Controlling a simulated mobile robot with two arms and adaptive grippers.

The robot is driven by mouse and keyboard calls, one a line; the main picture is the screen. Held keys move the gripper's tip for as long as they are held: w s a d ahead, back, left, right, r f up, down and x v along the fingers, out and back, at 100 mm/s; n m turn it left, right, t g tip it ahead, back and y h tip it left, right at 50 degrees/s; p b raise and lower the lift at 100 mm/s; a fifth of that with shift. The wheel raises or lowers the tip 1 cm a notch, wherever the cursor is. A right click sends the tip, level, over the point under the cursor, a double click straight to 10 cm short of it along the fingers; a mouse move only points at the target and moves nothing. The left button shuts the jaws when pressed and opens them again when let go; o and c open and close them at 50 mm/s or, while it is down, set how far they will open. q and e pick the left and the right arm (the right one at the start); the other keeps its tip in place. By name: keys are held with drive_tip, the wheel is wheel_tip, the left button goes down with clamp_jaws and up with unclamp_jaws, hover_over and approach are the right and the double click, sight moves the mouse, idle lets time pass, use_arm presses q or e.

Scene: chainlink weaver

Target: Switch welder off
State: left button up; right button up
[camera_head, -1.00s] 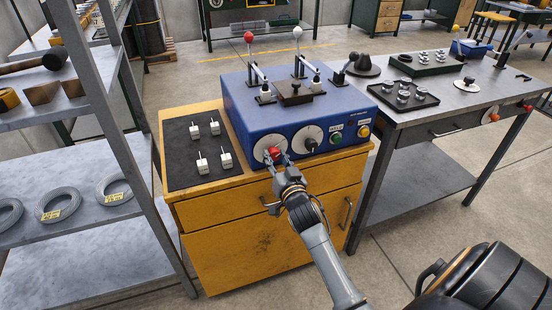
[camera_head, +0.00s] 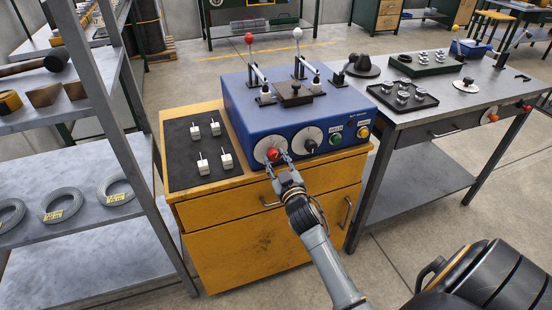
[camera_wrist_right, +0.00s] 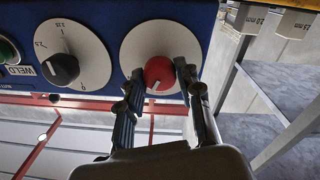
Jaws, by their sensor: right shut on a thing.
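The welder is a blue box (camera_head: 250,118) on a yellow cabinet. Its front has a red knob (camera_head: 273,154) on a white round plate at the left, a black knob (camera_head: 309,145) on a dial plate, a green button (camera_head: 335,138) and a yellow button (camera_head: 362,132). My right gripper (camera_head: 279,161) is at the red knob with a finger on either side, shut on it. In the right wrist view the red knob (camera_wrist_right: 159,73) sits between the fingertips, its white pointer line visible. The plate markings around it cannot be read. My left gripper is not in view.
On the welder's top stand levers with a red ball (camera_head: 248,37) and a white ball (camera_head: 297,33). A black mat (camera_head: 185,150) with several white pieces lies to its left. A grey shelf (camera_head: 75,150) stands left, and a metal workbench (camera_head: 430,110) right.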

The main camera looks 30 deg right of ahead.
drive_tip(key=n, duration=0.5)
idle(0.7)
drive_tip(key=o, duration=1.1)
drive_tip(key=shift+o, duration=0.2)
drive_tip(key=v, duration=1.2)
drive_tip(key=shift+d+f, duration=0.15)
drive_tip(key=shift+f, duration=0.05)
drive_tip(key=shift+f, duration=0.1)
